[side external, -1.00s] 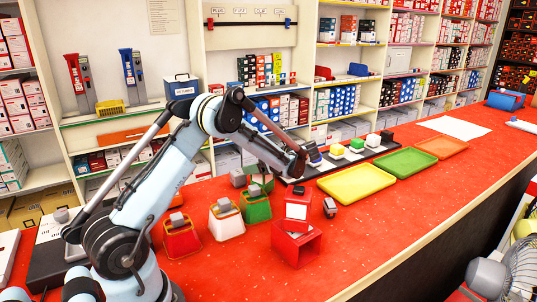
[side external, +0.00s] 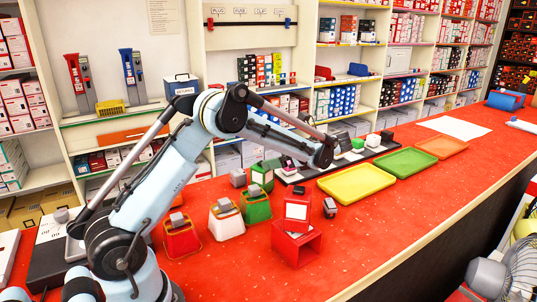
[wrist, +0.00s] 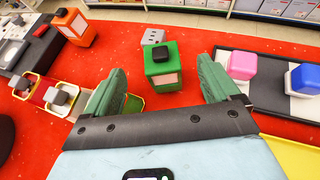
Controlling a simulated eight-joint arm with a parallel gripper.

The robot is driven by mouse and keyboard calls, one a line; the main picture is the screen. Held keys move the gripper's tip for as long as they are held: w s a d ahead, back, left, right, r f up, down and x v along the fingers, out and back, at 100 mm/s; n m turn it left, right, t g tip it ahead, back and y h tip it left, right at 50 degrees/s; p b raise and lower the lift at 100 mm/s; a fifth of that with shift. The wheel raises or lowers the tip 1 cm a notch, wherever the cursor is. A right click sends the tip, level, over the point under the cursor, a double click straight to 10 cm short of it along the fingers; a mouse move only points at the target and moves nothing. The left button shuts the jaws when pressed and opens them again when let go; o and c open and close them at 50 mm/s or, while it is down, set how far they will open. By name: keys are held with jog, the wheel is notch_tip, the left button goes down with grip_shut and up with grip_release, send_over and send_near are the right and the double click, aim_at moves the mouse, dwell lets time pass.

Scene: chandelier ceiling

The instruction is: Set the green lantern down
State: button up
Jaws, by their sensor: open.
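The green lantern (side external: 262,176), a boxy green thing with a pale panel, stands upright on the red counter behind the green tapered bin. In the wrist view the green lantern (wrist: 163,75) shows its dark top knob and pale front panel. It lies beyond and between the spread fingers of my gripper (wrist: 160,82), with clear gaps on both sides. My gripper is open and holds nothing. In the side view the end of my arm (side external: 323,152) is right of the lantern, over the black board, and its fingers are hidden.
Red, white and green tapered bins (side external: 257,208) stand in front of the lantern. A red lantern (side external: 297,206) sits on an open red box (side external: 296,246). Pink (wrist: 241,65) and blue blocks (wrist: 304,80) lie on the board. Yellow (side external: 356,184), green and orange trays lie to the right.

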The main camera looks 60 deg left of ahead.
aim_at(259, 164)
jog(key=shift+v, duration=1.35)
jog(key=x, duration=1.1)
jog(key=shift+s+a+f, duration=0.2)
jog(key=shift+a, duration=0.05)
jog(key=shift+a+r, duration=0.15)
jog(key=shift+r, duration=1.2)
